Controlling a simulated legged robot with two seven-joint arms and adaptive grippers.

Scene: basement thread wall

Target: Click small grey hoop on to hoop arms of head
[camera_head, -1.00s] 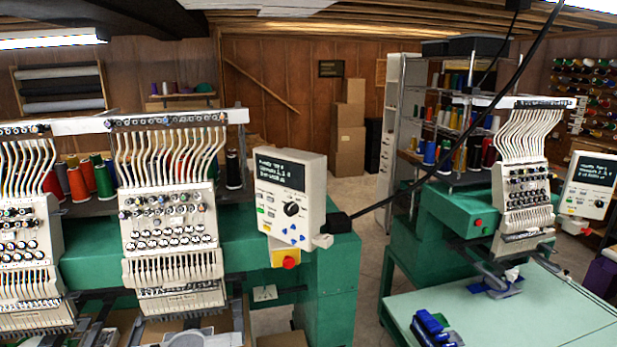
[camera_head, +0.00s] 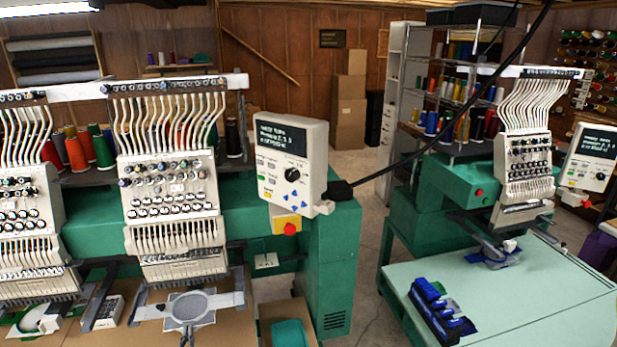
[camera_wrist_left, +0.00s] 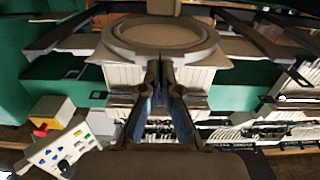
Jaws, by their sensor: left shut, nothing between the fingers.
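The small grey hoop (camera_head: 190,306) is a round ring with side tabs, low in front of the middle embroidery head (camera_head: 172,195). Its tabs lie close to the two hoop arms (camera_head: 238,285) under that head; I cannot tell whether they are clicked on. In the left wrist view, which looks upside down, the ring (camera_wrist_left: 113,38) fills the top middle. My left gripper (camera_wrist_left: 160,66) is shut and empty, its fingertips at the ring's near edge; whether they touch it is unclear. It shows only as a small dark shape (camera_head: 187,335) below the hoop. My right gripper is not in view.
A control panel (camera_head: 290,165) with a red button is right of the head. Another head (camera_head: 25,200) stands at left, with a white hoop-like piece (camera_head: 40,318) below. A pale green table (camera_head: 520,300) at right holds a blue item (camera_head: 440,312).

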